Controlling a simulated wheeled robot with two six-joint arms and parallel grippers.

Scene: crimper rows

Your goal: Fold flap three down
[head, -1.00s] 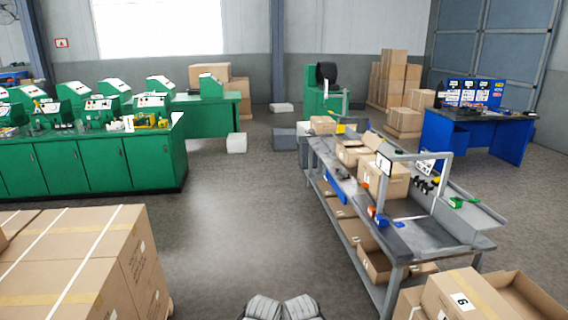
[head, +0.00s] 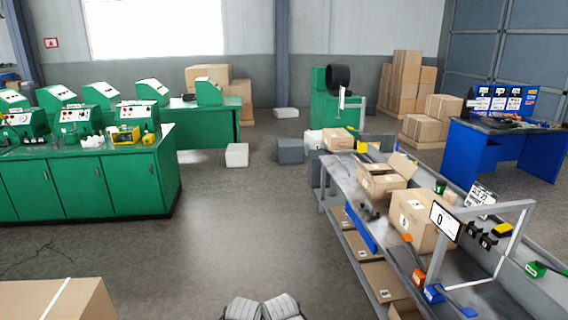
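On the grey packing bench, an open cardboard box (head: 380,183) stands with at least one flap (head: 403,166) raised. A larger carton (head: 418,221) stands nearer on the bench, and a smaller box (head: 338,139) stands at the far end. I cannot tell which flap is flap three. Two grey padded shapes (head: 262,308) at the bottom edge appear to be mine. Neither of my grippers can be made out in view.
The grey bench (head: 345,178) runs along the right, with a metal frame and display (head: 445,221) at its near part. Green cabinets with machines (head: 85,185) stand left. The floor (head: 240,220) between is clear.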

